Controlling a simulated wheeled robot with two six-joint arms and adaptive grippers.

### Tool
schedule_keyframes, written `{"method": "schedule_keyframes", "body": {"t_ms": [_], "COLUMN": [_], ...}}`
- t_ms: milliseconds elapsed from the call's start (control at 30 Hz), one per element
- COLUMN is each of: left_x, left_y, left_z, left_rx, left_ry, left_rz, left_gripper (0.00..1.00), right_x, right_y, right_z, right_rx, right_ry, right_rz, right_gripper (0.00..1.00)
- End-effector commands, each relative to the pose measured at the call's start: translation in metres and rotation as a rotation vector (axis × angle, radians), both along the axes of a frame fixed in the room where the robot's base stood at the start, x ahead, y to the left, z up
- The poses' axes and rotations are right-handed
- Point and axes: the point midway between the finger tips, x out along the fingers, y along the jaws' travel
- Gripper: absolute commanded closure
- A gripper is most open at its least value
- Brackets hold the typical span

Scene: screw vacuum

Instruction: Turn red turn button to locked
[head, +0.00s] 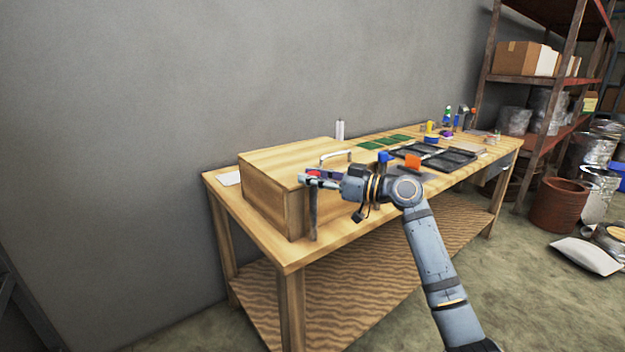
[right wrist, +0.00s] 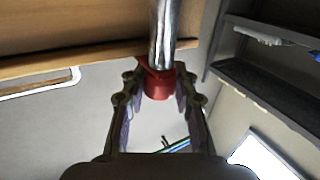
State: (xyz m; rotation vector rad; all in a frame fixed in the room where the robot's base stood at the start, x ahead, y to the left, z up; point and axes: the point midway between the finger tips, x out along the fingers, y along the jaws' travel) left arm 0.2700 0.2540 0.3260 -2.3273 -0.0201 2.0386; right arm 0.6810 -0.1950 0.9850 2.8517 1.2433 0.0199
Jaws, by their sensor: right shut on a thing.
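The red turn button (right wrist: 157,88) shows in the right wrist view between my right gripper's two fingers, on the end of a grey metal rod or pipe (right wrist: 164,35). In the head view a bit of red (head: 313,173) shows at my right gripper (head: 310,180), in front of the wooden box (head: 270,195). My right gripper also shows in the right wrist view (right wrist: 158,95), shut on the red button. The fingers partly hide the button in the head view. Whether it is turned to locked cannot be told. My left gripper is not in view.
The box stands on the left end of a wooden workbench (head: 310,243). A white cylinder (head: 340,130) stands behind it. Green boards (head: 380,142) and a dark tray (head: 430,157) lie farther right. A shelf rack (head: 535,80) stands at the right.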

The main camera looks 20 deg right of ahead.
Motion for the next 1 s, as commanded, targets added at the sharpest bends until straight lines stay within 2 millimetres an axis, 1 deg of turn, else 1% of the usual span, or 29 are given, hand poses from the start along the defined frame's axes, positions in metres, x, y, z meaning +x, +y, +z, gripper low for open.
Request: {"method": "schedule_keyframes", "body": {"t_ms": [33,400,967,1000], "left_x": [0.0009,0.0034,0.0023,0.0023], "left_y": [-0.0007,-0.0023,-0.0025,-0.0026], "left_z": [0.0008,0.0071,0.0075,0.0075], "left_rx": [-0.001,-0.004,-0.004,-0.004], "left_ry": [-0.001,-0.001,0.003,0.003], "left_rz": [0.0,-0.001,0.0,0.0], "left_gripper": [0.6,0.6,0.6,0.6], "right_x": [0.0,0.0,0.0,0.0], "right_y": [-0.0003,-0.0003,-0.0002,-0.0002], "right_z": [-0.0035,-0.0036,-0.0037,-0.0038], "right_rx": [-0.004,-0.005,-0.005,-0.004], "right_ry": [0.005,0.006,0.006,0.007], "right_rz": [0.004,0.014,0.015,0.015], "right_gripper": [1.0,1.0,1.0,0.67]}}
